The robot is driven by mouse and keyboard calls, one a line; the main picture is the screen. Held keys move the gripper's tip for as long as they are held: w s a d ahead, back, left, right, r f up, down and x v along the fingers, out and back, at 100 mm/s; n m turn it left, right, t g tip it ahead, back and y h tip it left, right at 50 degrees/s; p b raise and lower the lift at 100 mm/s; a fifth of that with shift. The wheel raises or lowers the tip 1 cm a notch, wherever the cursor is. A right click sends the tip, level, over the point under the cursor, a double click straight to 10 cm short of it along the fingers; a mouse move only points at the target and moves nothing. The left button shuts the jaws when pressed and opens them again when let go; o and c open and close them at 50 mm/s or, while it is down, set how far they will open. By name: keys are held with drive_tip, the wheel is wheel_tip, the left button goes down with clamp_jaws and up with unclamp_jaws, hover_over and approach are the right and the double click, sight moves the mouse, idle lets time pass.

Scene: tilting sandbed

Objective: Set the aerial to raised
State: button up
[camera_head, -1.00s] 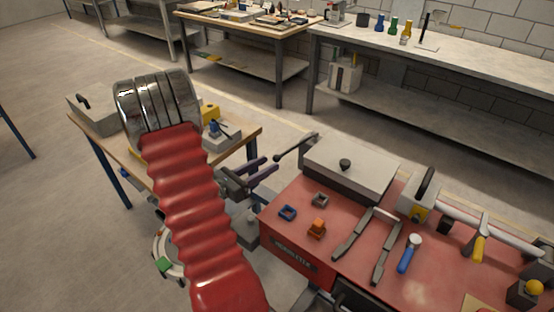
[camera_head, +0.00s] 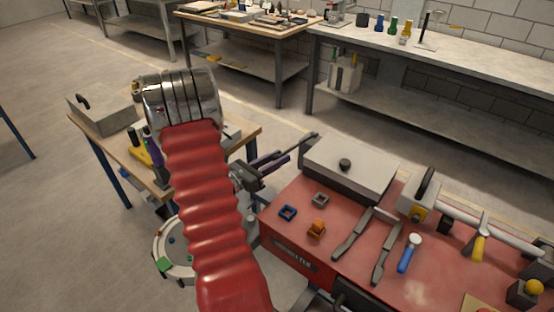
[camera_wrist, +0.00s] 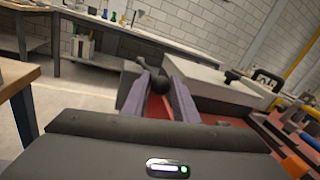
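The aerial looks to be the dark rod with a ball end (camera_head: 306,141) beside the grey lidded box (camera_head: 352,165); it lies low and slants, not upright. In the wrist view, the dark ball (camera_wrist: 160,85) shows between the two purple fingers of my gripper (camera_wrist: 161,77), and the rod runs away behind it. My gripper (camera_head: 277,157) is at the left of the box, its fingers apart and around the ball end. Whether either finger touches the ball I cannot tell.
A wooden table (camera_head: 120,145) stands behind my arm at the left. A round white tray (camera_head: 165,262) is lower left.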

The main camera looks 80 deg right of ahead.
clamp_jaws()
drive_tip(key=shift+r, duration=0.15)
idle(0.4)
